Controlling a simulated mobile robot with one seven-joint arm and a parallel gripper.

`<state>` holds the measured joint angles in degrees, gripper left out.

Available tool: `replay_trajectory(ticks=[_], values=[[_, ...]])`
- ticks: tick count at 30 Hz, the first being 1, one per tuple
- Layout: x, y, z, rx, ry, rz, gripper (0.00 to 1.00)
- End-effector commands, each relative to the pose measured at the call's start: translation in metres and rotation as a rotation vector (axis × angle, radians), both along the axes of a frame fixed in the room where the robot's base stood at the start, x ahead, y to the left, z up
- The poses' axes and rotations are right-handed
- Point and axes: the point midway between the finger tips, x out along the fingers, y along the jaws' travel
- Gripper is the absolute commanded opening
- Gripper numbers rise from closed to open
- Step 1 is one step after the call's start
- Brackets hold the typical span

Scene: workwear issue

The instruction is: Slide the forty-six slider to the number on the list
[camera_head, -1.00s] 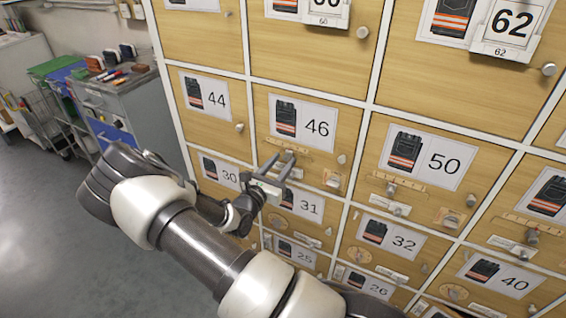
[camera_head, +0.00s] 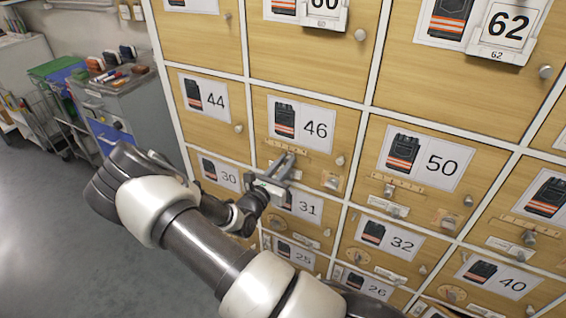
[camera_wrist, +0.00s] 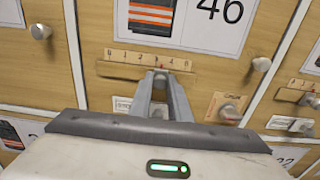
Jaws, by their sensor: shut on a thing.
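I cannot make out a list in these frames.
A round door knob (camera_wrist: 262,64) is near on the right. The fifty door (camera_head: 430,166) has its own slider. A grey cabinet (camera_head: 115,100) stands left.

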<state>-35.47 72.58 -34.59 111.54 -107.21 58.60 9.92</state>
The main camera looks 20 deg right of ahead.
Motion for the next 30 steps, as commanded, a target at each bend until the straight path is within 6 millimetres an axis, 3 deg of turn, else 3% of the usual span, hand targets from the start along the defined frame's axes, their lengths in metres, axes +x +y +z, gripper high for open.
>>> replay_trajectory(ticks=[11, 12, 15, 25, 30], values=[[-0.006, -0.005, -0.001, -0.001, 0.003, -0.002, 0.00], [-0.006, -0.005, -0.001, -0.001, 0.003, -0.002, 0.23], [-0.006, -0.005, -0.001, -0.001, 0.003, -0.002, 0.36], [-0.008, -0.002, 0.000, 0.000, 0.004, -0.002, 0.36], [-0.021, 0.017, 0.000, 0.001, 0.004, 0.001, 0.36]])
